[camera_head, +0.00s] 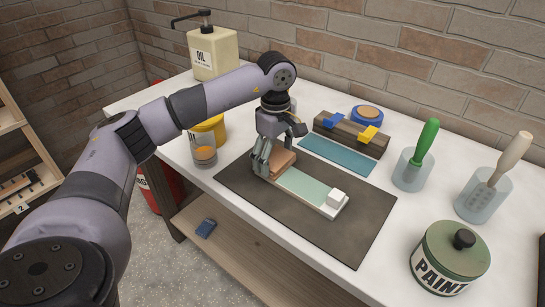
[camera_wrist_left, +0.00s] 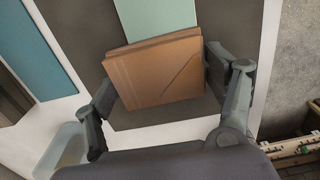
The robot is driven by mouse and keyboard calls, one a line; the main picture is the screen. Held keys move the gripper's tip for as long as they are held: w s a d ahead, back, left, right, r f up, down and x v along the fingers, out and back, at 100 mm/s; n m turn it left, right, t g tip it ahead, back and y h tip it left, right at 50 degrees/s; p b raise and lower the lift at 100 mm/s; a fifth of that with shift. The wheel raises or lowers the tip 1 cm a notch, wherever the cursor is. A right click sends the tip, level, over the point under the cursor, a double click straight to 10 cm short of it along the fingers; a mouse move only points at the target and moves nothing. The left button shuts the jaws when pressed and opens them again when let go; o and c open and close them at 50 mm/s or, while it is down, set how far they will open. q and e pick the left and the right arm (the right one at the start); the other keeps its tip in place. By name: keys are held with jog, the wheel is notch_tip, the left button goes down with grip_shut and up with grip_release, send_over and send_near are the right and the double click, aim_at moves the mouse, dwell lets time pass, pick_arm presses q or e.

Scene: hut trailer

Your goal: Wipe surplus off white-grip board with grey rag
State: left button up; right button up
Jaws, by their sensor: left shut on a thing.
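The board (camera_head: 302,187), pale green on top with a white block grip (camera_head: 337,198) at its near right end, lies on a dark mat (camera_head: 340,240). My left gripper (camera_head: 272,165) is over the board's far left end, shut on a folded brown-orange cloth (camera_head: 283,160). The cloth also shows between the fingers in the left wrist view (camera_wrist_left: 155,72), where it covers part of the board (camera_wrist_left: 155,15). It looks brown, not grey; I see no grey rag. Whether it presses on the board is unclear. My right gripper is not in view.
Behind the board are a teal strip (camera_head: 337,155) and a wooden block with blue and yellow clips (camera_head: 350,136). Cups with a green-handled tool (camera_head: 414,172) and a brush (camera_head: 482,197), and a paint tin (camera_head: 450,258), stand right. Jars and an oil bottle (camera_head: 212,52) stand left.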

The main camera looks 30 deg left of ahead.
pick_arm(q)
jog(key=shift+s, duration=0.55)
jog(key=shift+r, duration=0.1)
notch_tip(320, 180, up, 7)
jog(key=p, duration=0.5)
